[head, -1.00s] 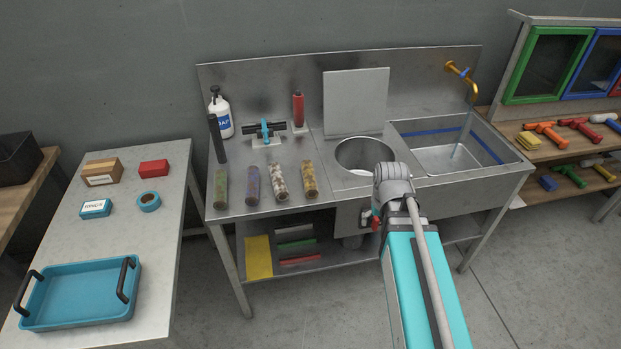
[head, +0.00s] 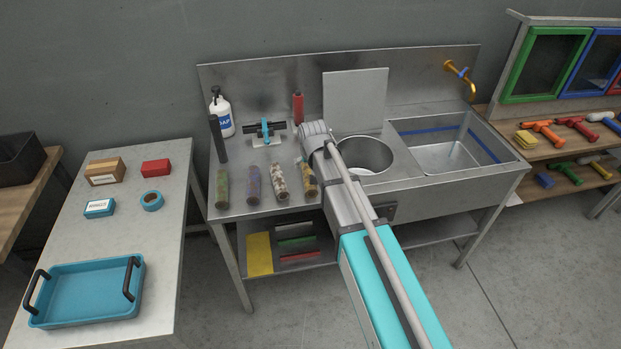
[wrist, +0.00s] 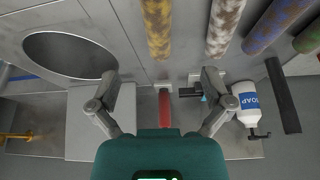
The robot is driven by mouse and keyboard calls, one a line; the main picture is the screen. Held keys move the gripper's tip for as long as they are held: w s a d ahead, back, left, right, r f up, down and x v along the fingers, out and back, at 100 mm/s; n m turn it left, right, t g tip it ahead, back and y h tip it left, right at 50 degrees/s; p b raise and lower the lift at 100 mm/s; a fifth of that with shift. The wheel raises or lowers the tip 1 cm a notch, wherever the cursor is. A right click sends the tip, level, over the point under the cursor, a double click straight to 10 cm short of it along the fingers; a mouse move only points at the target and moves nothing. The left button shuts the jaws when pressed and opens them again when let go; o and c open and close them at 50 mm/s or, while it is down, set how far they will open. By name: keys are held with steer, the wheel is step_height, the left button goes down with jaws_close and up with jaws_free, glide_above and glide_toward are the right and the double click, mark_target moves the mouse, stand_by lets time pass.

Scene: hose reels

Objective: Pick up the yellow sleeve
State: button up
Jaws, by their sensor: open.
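The yellow sleeve (head: 309,180) is a rust-mottled tube lying on the steel sink bench, at the right end of a row of sleeves. My arm's end partly covers it in the head view. In the wrist view the yellow sleeve (wrist: 158,28) is at the top, just left of centre, beyond the fingertips. My gripper (wrist: 160,75) is open and empty, with its fingers spread wide. Its fingers do not show clearly in the head view, where the wrist is at the right of the sleeve's far end.
Whitish (head: 281,183), blue (head: 252,186) and green (head: 223,188) mottled sleeves lie to the left. Behind them stand a dark cylinder (head: 217,139), a soap bottle (head: 222,113), a blue-and-black fitting (head: 265,132) and a red cylinder (head: 298,107). A round basin (head: 365,153) is at the right.

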steer(key=shift+f, duration=0.1)
steer(key=b+x, duration=0.8)
steer(key=shift+f, duration=0.3)
stand_by(0.3)
steer(key=shift+w, duration=0.1)
stand_by(0.3)
steer(key=shift+b+x, duration=2.45)
steer(key=shift+x, duration=0.1)
steer(key=shift+d, duration=0.2)
steer(key=c, duration=1.2)
steer(key=shift+r, duration=0.1)
